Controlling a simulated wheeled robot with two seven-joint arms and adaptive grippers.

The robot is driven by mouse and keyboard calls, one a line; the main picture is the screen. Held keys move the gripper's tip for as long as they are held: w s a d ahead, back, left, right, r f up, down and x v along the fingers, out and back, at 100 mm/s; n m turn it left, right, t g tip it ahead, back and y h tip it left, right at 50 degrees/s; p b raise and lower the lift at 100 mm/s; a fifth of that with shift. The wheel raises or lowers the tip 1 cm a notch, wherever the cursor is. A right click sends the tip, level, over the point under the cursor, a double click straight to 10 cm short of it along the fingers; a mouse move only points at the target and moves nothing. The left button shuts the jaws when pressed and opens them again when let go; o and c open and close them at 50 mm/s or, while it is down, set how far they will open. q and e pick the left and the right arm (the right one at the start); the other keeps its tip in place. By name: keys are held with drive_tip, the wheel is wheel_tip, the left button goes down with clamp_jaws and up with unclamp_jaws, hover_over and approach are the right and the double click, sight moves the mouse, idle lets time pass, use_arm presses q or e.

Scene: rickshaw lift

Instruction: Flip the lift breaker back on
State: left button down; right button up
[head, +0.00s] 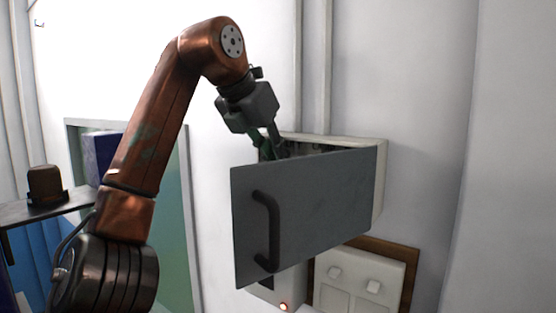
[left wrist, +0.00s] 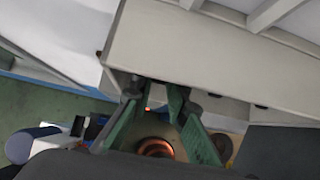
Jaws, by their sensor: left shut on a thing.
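The pale breaker box (head: 380,180) is on the wall, with its grey door (head: 320,205) swung open towards me. The door has a dark handle (head: 266,232) and hides most of the inside, so I cannot see the breaker. My left gripper (head: 272,148) reaches down behind the door's upper left part, at the box opening. Its green fingers also show in the left wrist view (left wrist: 155,92), close against the pale box (left wrist: 200,55). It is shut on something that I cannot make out. My right gripper is not in view.
Below the box is a pale panel with two knobs (head: 354,272) on a brown backing. A small red light (head: 283,306) glows near it. At the left, a dark shelf (head: 50,208) carries a brown hat-like object (head: 46,186). Bare wall is at the right.

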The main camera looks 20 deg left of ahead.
use_arm(q)
drive_tip(key=shift+r, duration=0.1)
idle(0.3)
drive_tip(key=c, duration=1.9)
unclamp_jaws()
drive_tip(key=shift+s, duration=0.15)
drive_tip(key=s+a, duration=0.1)
drive_tip(key=s, duration=0.3)
drive_tip(key=s+a+r, duration=0.1)
drive_tip(key=s+a, duration=0.1)
drive_tip(key=s, duration=0.2)
drive_tip(key=s+a+r, duration=0.1)
drive_tip(key=s, duration=0.4)
drive_tip(key=shift+a, duration=0.4)
